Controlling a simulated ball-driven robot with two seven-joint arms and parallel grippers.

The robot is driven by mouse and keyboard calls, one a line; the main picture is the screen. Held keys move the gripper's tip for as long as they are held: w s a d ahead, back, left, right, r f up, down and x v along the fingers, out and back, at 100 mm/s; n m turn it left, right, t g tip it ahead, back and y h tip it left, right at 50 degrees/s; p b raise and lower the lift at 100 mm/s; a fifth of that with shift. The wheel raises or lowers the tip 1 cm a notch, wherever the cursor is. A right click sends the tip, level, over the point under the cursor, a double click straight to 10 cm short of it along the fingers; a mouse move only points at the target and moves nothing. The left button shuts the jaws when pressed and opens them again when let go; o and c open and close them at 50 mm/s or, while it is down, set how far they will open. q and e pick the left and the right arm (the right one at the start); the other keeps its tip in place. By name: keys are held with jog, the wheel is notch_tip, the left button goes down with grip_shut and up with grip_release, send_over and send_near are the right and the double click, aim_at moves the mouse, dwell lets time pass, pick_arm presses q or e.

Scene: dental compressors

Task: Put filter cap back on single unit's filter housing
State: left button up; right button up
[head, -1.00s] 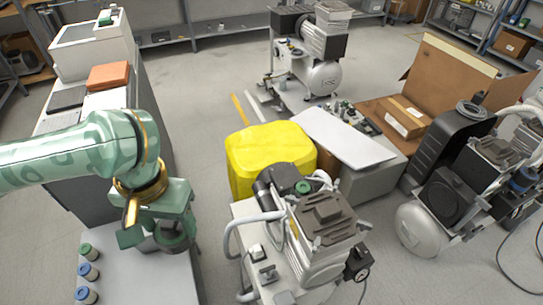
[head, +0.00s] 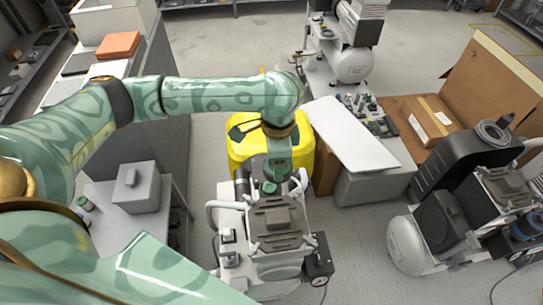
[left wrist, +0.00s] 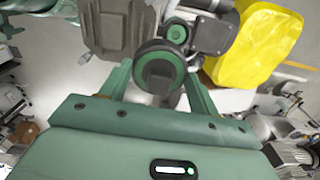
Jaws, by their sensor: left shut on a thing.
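The single unit (head: 280,218) stands at bottom centre in the head view, with a grey ribbed head. Its filter housing, with a green ring (head: 270,187), faces up beside this head. The green ring also shows in the left wrist view (left wrist: 177,32). My left gripper (head: 277,172) is over the housing. In the left wrist view, my left gripper (left wrist: 158,85) is shut on the filter cap (left wrist: 160,66), a dark round piece with a green rim. The cap appears close to the housing ring, offset from it; I cannot tell whether they touch. My right gripper is out of view.
A yellow container (head: 235,150) stands just behind the unit. A side table at left holds a grey lidded box (head: 138,187) and a small green-topped jar (head: 85,204). A white panel (head: 350,135) and another compressor (head: 440,235) are at right.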

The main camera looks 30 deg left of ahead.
pick_arm(q)
jog(key=f+m, duration=0.1)
jog(key=w+m+p, duration=0.1)
jog(key=m, duration=0.1)
jog(key=w+a+f+m+p, duration=0.1)
jog(key=m, duration=0.1)
jog(key=shift+f, duration=0.3)
notch_tip(320, 180, down, 4)
jog(key=a+m+p, duration=0.2)
jog(key=m, duration=0.3)
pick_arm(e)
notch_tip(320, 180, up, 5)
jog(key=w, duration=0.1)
pick_arm(q)
jog(key=m+b, duration=0.1)
jog(key=b, duration=0.4)
send_over(270, 184)
notch_tip(270, 184, down, 6)
jog(key=shift+s+d+r, duration=0.1)
jog(key=shift+f, duration=0.8)
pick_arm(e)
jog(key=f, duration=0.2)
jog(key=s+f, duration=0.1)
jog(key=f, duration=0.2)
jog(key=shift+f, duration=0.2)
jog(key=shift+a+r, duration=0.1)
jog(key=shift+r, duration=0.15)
